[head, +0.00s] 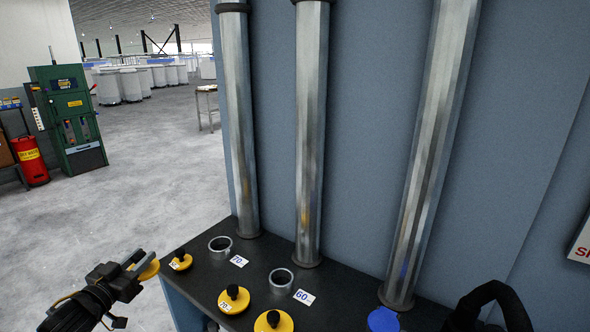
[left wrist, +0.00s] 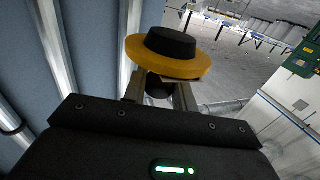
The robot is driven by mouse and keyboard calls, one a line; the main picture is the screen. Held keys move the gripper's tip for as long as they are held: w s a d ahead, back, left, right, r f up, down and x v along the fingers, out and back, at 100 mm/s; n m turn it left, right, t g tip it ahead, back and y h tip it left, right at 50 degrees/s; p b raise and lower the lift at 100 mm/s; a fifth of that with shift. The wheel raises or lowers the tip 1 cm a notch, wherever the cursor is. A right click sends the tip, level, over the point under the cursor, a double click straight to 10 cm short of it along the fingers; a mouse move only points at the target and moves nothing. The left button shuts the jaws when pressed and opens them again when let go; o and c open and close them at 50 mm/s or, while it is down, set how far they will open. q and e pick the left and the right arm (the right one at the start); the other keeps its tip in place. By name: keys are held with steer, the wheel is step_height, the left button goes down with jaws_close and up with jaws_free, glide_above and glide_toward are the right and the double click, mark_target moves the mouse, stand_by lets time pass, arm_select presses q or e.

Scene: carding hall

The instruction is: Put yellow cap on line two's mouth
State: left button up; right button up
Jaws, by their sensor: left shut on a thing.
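My left gripper (head: 138,265) is shut on a yellow cap (head: 150,270), held in the air left of the dark shelf. In the left wrist view the yellow cap (left wrist: 195,66) shows as a yellow disc with a black raised top, between the fingers. Two open ring mouths stand on the shelf: a far one (head: 220,245) beside a label reading 70, and a nearer one (head: 281,279) beside a label reading 60. I cannot read which is line two. A blue cap (head: 383,320) sits at the third pipe's foot.
Three metal pipes (head: 310,130) rise behind the mouths. A black curved part (head: 500,295) is at lower right. Open floor lies left.

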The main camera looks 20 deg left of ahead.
arm_select(q)
steer(key=s+d+f+m+g+h, duration=0.1)
steer(key=d+m+h, duration=0.15)
steer(key=d, duration=0.75)
steer(key=d+f+m+h, duration=0.15)
steer(key=d+h, duration=0.25)
steer(key=d, duration=0.6)
steer(key=s+d+f+m+g+h, duration=0.1)
steer(key=d+m+h, duration=0.15)
steer(key=d, duration=0.85)
steer(key=shift+w+a+r+n+t+y, duration=0.1)
steer(key=shift+w+r+n+t+y, duration=0.3)
steer(key=shift+n+y, duration=0.8)
steer(key=shift+w+a+r+n+t+y, duration=0.1)
steer(key=shift+w+r+n+t+y, duration=0.15)
steer(key=shift+w+r+n+y, duration=0.8)
steer(key=shift+s+a+f+n+t+y, duration=0.1)
steer(key=shift+n+t+y, duration=0.45)
steer(key=shift+y, duration=1.2)
